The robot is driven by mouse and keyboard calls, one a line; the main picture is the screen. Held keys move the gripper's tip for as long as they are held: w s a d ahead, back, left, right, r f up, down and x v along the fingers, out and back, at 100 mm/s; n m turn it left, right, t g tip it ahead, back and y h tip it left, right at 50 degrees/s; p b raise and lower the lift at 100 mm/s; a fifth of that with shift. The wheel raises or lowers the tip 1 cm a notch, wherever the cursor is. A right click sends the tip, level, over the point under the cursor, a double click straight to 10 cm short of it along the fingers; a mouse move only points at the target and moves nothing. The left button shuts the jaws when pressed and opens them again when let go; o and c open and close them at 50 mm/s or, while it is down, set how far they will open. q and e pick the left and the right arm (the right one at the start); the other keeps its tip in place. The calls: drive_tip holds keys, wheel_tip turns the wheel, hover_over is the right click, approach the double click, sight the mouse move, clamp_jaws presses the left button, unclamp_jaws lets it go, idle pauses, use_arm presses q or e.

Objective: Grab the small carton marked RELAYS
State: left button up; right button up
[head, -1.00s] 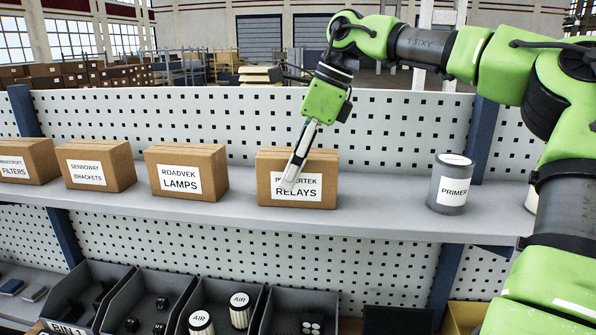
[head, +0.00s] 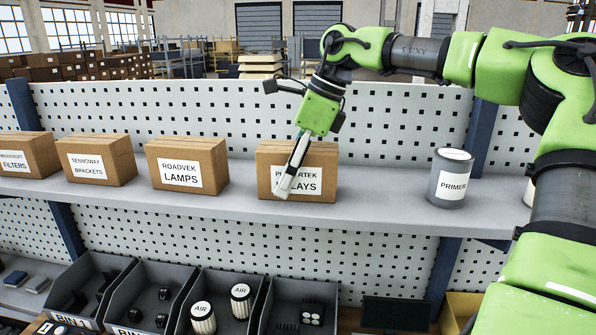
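The RELAYS carton (head: 325,163) is a small brown box with a white label, standing upright on the grey shelf. My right gripper (head: 284,189) reaches down from above, its fingers in front of the carton's face and covering part of the label. The fingers are seen edge-on and overlap, so their opening does not show. Whether they touch the carton is unclear. My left gripper is out of view.
The LAMPS carton (head: 187,166) stands left of the RELAYS carton with a gap; BRACKETS (head: 95,160) and FILTERS (head: 27,155) cartons are farther left. A grey PRIMER can (head: 451,178) stands to the right. A perforated panel (head: 400,127) rises behind the shelf (head: 385,204). Open bins (head: 150,285) sit below.

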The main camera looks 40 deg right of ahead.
drive_tip(key=c, duration=1.3)
drive_tip(key=shift+c, duration=0.9)
drive_tip(key=shift+r, duration=0.15)
